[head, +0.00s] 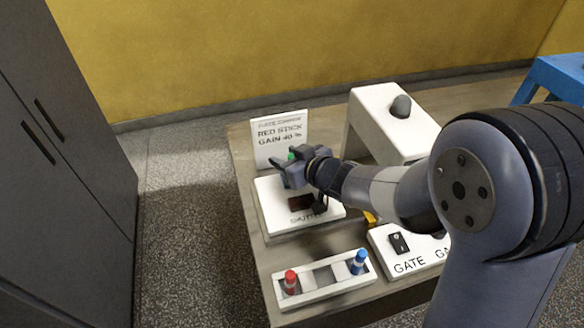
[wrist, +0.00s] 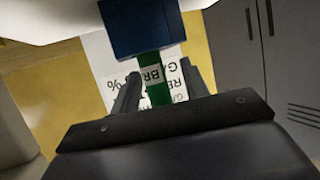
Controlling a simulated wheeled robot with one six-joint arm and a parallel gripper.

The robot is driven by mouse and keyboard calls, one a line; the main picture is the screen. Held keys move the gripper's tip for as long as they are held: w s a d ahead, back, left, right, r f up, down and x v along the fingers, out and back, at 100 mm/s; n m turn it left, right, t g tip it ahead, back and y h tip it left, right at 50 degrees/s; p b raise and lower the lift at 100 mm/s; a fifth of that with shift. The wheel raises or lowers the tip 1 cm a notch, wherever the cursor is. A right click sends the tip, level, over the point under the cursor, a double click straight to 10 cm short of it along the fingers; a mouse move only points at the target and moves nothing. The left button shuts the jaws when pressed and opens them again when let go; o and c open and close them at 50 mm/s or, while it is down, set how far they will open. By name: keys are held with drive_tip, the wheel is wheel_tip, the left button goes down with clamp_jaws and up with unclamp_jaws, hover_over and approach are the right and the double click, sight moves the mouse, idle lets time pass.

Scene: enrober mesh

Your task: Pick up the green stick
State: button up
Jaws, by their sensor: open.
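The green stick (wrist: 158,95) shows in the wrist view as a green piece with a pale lettered band, between my two fingers. A dark blue block (wrist: 145,27) adjoins its upper end in that picture; I cannot tell what it is. In the head view only a small green bit (head: 291,156) shows by my fingers, the rest hidden by my gripper. My gripper (head: 284,172) is open above the white shutter box (head: 268,217). In the wrist view, its fingers (wrist: 158,90) are on either side of the stick, with gaps visible.
A white sign (head: 281,133) reading "RED STICK GAIN 40 %" stands behind. A white rack (head: 328,291) at the front holds a red stick (head: 290,282) and a blue stick (head: 358,262). A gate panel (head: 415,258) and white housing (head: 376,103) stand right. A grey cabinet (head: 75,150) is left.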

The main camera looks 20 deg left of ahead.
drive_tip(key=shift+c, duration=0.4)
clamp_jaws()
drive_tip(key=shift+r, duration=0.1)
